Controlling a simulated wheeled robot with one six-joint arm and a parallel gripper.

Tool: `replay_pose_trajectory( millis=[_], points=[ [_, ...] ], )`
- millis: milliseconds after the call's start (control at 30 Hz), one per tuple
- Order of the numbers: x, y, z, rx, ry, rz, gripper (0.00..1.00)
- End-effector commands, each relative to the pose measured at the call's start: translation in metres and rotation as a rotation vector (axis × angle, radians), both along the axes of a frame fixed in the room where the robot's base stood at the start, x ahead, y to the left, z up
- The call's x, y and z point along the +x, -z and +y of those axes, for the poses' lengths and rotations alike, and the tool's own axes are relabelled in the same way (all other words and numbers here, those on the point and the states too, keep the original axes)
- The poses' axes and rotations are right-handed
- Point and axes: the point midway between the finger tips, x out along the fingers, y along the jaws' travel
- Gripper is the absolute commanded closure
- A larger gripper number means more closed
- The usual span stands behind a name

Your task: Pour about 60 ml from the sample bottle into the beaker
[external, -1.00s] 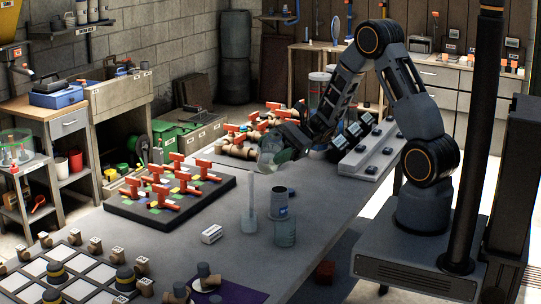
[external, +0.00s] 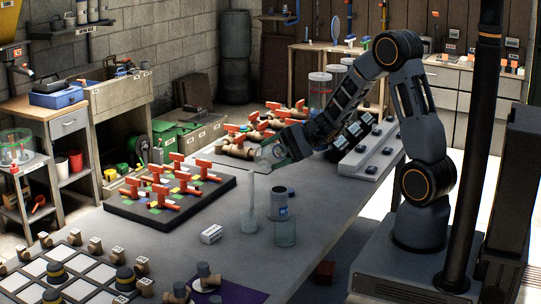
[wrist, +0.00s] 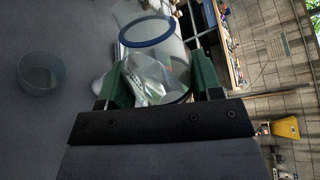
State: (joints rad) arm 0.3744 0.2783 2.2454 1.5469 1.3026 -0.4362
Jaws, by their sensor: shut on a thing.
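My gripper (external: 272,151) is shut on the clear sample bottle (external: 264,157) and holds it tilted above the table. In the wrist view the bottle (wrist: 178,48) has a blue rim and sits between my green fingers (wrist: 160,85). Its liquid level cannot be told. The clear beaker (external: 285,235) stands upright on the table in the external view, lower than the bottle and apart from it. A round, open vessel at the left of the wrist view (wrist: 40,75) looks like the beaker. No stream of liquid shows.
A black board with red-handled valves (external: 165,202) is further left. Table around the white box is bare.

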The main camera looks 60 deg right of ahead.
Motion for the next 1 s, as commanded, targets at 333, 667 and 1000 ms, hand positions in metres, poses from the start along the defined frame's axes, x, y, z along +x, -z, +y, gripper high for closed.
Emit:
replay_pose_trajectory(
  millis=[333, 667, 1000],
  points=[
    [0.001, 0.02, 0.0, -0.085, -0.001, -0.117, 0.68],
    [-0.002, 0.025, 0.001, -0.135, -0.001, -0.183, 0.68],
    [-0.004, 0.025, 0.003, -0.165, 0.0, -0.223, 0.68]
  ],
)
